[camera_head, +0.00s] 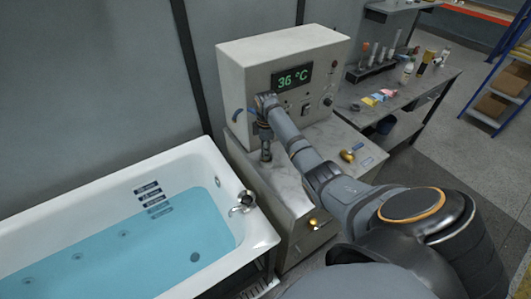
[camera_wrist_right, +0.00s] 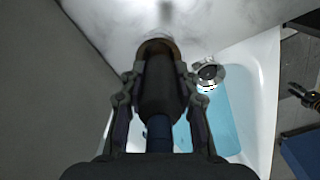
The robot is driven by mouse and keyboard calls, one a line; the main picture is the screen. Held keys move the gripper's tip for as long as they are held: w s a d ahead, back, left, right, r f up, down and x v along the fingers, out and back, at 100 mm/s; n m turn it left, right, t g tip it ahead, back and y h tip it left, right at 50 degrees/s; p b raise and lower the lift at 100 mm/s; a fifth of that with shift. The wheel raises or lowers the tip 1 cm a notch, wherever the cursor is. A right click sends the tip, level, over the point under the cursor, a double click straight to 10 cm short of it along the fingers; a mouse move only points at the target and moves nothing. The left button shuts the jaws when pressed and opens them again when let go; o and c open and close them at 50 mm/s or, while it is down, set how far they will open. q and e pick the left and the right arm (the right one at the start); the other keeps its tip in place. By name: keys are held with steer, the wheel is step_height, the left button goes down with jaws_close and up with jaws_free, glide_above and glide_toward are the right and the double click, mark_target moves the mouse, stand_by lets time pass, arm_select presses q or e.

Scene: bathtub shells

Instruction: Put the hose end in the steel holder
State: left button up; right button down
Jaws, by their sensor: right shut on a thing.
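My right gripper (camera_head: 264,124) is shut on the hose end, in front of the white control box. In the right wrist view the hose end (camera_wrist_right: 159,88) is a dark cylinder between the two fingers (camera_wrist_right: 162,92), with a blue hose part (camera_wrist_right: 158,133) behind it. A short piece of blue hose (camera_head: 237,115) shows left of the gripper in the head view. The steel holder (camera_head: 266,153) is a small upright tube on the grey counter, directly below the gripper. A brownish ring (camera_wrist_right: 158,46) shows at the hose end's far tip. I cannot tell whether the tip is inside the holder. My left gripper is not in view.
The control box (camera_head: 285,62) reads 36 °C. A bathtub (camera_head: 215,165) with blue water and a chrome tap (camera_head: 243,203) stands left of the counter (camera_head: 290,188). A brass-coloured item (camera_head: 347,156) lies on the counter's right. A bench (camera_head: 400,82) with bottles stands behind.

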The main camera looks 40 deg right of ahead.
steer(key=shift+s+d+f, duration=0.1)
steer(key=shift+d+f, duration=0.1)
steer(key=shift+d, duration=0.05)
steer(key=c, duration=1)
jaws_free()
steer(key=shift+a, duration=0.1)
steer(key=shift+r, duration=0.55)
step_height(320, 180, up, 6)
steer(key=shift+f+b, duration=0.1)
steer(key=shift+b, duration=1.15)
step_height(320, 180, up, 5)
steer(key=p, duration=0.2)
steer(key=shift+p, duration=0.3)
steer(key=shift+r, duration=0.3)
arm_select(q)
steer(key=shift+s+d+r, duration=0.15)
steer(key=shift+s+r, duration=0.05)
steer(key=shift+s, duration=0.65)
